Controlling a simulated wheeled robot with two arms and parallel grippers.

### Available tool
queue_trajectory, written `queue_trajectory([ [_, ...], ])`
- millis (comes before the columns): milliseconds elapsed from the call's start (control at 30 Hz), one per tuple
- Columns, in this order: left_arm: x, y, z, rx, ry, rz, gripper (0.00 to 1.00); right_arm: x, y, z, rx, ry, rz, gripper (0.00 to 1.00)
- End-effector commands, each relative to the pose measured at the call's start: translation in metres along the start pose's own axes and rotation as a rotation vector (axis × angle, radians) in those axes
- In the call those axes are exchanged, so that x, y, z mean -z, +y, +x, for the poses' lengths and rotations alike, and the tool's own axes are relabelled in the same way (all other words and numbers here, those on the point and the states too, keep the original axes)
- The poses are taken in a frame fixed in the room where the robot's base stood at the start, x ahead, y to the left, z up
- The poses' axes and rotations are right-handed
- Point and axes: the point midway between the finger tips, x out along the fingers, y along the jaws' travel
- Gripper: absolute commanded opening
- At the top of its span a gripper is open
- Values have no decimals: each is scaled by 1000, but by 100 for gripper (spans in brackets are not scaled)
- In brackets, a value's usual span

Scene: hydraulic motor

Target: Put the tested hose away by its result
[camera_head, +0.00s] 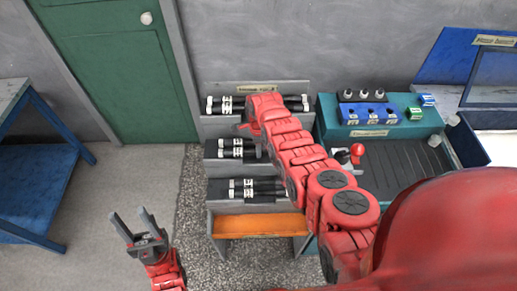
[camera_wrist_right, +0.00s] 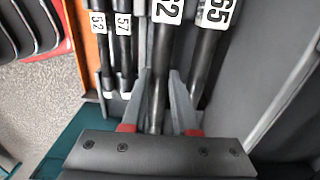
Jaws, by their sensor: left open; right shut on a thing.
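My right arm reaches across to a grey three-tier rack (camera_head: 218,126) holding black hoses with white number labels. In the right wrist view my right gripper (camera_wrist_right: 158,80) is closed around a black hose (camera_wrist_right: 158,100) whose label ends in 2. Beside it lie a hose labelled 65 (camera_wrist_right: 205,55) and thinner hoses labelled 52 (camera_wrist_right: 102,50) and 57 (camera_wrist_right: 124,50). In the head view my arm hides part of the upper and middle tiers and the held hose cannot be made out. My left gripper (camera_head: 133,228) is open and empty above the floor.
A teal test bench (camera_head: 326,115) with gauges, blue blocks and a red-knobbed lever (camera_head: 357,150) stands right of the rack. An orange shelf (camera_head: 258,225) is below the hoses. A blue table (camera_head: 40,190) is at left. Floor before the green door (camera_head: 120,70) is clear.

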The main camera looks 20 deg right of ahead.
Motion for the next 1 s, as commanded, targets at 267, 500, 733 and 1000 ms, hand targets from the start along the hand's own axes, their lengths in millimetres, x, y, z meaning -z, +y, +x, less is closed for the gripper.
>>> queue_trajectory([
  [267, 0, 0, 0, 0, 0, 0, 50, 0, 0, 0, 1, 0, 0, 62],
  [500, 0, 0, 0, 0, 0, 0, 50, 0, 0, 0, 1, 0, 0, 62],
  [733, 0, 0, 1, 0, 0, 0, 50, -1, -1, -11, 4, -2, -1, 62],
  [1000, -1, 0, -5, 0, 0, 0, 50, -1, -2, -43, 6, -2, 0, 62],
])
